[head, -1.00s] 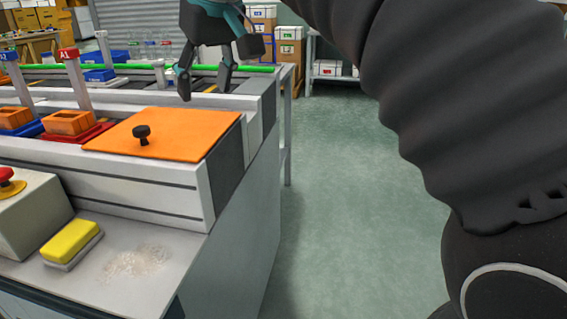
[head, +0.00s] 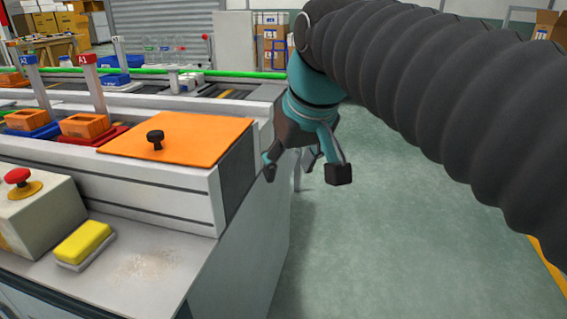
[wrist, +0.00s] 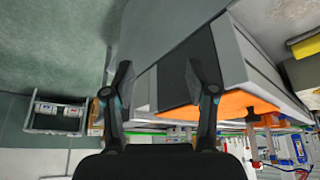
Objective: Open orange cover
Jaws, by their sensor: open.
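The orange cover (head: 185,138) lies flat and closed on the top of the bench's right end. Its black knob (head: 155,138) stands up near the cover's left part. My gripper (head: 307,175) is open and empty, off the right end of the bench, apart from the cover and over the floor side. In the wrist view my two fingers (wrist: 161,80) are spread, with the dark end panel of the bench beyond them.
Orange blocks on a red tray (head: 100,140) and a blue tray (head: 40,133) stand left of the cover. A grey box with a red button (head: 22,183) and a yellow sponge (head: 84,241) sit in front. The floor at right is clear.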

